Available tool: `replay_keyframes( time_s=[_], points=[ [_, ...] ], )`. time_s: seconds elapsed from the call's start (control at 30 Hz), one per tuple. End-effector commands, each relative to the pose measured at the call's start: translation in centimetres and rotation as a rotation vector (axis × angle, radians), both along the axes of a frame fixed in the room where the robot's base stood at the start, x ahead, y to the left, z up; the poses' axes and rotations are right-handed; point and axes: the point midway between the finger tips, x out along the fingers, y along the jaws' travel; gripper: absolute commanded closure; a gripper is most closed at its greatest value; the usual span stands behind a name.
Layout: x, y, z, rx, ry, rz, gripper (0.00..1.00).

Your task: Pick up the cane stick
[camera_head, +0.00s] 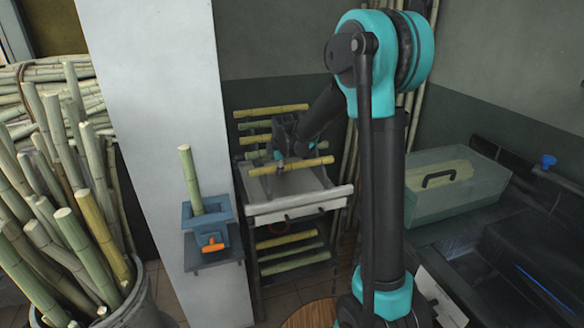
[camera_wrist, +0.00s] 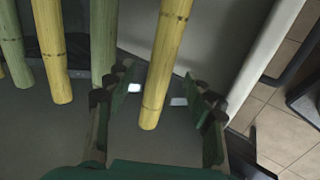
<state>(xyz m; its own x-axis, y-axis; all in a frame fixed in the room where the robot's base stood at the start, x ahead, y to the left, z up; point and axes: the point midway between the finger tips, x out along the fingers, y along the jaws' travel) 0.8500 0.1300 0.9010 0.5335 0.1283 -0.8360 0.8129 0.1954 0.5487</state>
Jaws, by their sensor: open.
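A yellow cane stick (camera_head: 309,163) lies across the top of a rack in the head view, the nearest of several sticks there. In the wrist view the yellow cane stick (camera_wrist: 167,58) runs between the two fingers of my gripper (camera_wrist: 157,94), which are apart, with a gap on each side of it. Its near end shows just ahead of the palm. In the head view my gripper (camera_head: 281,162) is at the left part of this stick; its fingers are small and dark there.
The rack's light front edge (camera_head: 297,206) stands below the stick. More sticks lie beside it in the wrist view, a green one (camera_wrist: 104,40) closest. A blue holder (camera_head: 207,222) with an upright cane is left; a clear lidded box (camera_head: 457,190) is right.

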Motion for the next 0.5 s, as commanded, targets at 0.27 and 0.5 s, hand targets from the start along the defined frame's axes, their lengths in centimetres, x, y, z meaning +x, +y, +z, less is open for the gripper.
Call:
replay_keyframes(
  time_s=[0.27,0.5],
  points=[
    [1.3,0.3,-2.2,0.0,0.0,0.0,0.47],
    [1.3,0.3,-2.3,0.0,0.0,0.0,0.47]
  ],
)
